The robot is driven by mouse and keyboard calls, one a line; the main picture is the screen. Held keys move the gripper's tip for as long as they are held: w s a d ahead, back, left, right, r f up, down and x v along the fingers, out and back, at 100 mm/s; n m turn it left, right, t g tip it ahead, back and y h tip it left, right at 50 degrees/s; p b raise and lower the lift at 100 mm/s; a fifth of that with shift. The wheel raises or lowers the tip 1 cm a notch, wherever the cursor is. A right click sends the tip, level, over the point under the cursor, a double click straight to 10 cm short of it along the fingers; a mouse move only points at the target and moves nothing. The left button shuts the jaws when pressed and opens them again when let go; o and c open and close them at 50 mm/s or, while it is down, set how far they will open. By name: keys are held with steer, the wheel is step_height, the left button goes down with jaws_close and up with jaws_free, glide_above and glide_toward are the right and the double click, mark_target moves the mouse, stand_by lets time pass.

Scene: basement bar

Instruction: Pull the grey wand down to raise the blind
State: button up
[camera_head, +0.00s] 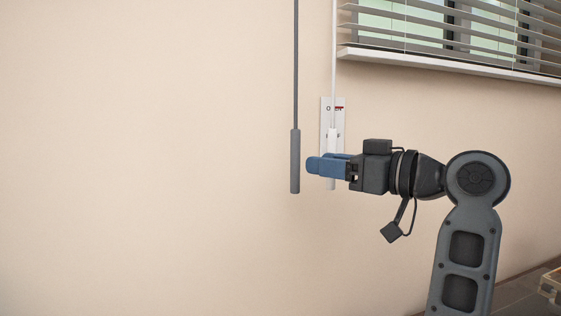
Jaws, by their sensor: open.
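The grey wand (295,161) hangs straight down on a thin grey rod at the left of the blind. A white wand (332,143) hangs just right of it, its lower part partly hidden behind my gripper. My gripper (313,166) has blue fingers and points left, its tips just right of the grey wand's lower half in the picture. The jaws are open and hold nothing. I cannot tell the depth gap between the tips and the wand. The slatted blind (450,35) is at the top right, its slats tilted and apart over the window.
A white sill (440,65) runs under the window. A small white plate with markings (326,112) is on the wall behind the white wand. A yellowish object (551,284) shows at the bottom right. The wall to the left is bare.

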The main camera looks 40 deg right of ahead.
mark_target(299, 160)
steer(key=w, duration=0.3)
steer(key=w+a+p, duration=0.1)
steer(key=w, duration=0.3)
steer(key=shift+w+a, duration=0.1)
steer(key=shift+a, duration=0.1)
steer(key=shift+c, duration=0.4)
jaws_close()
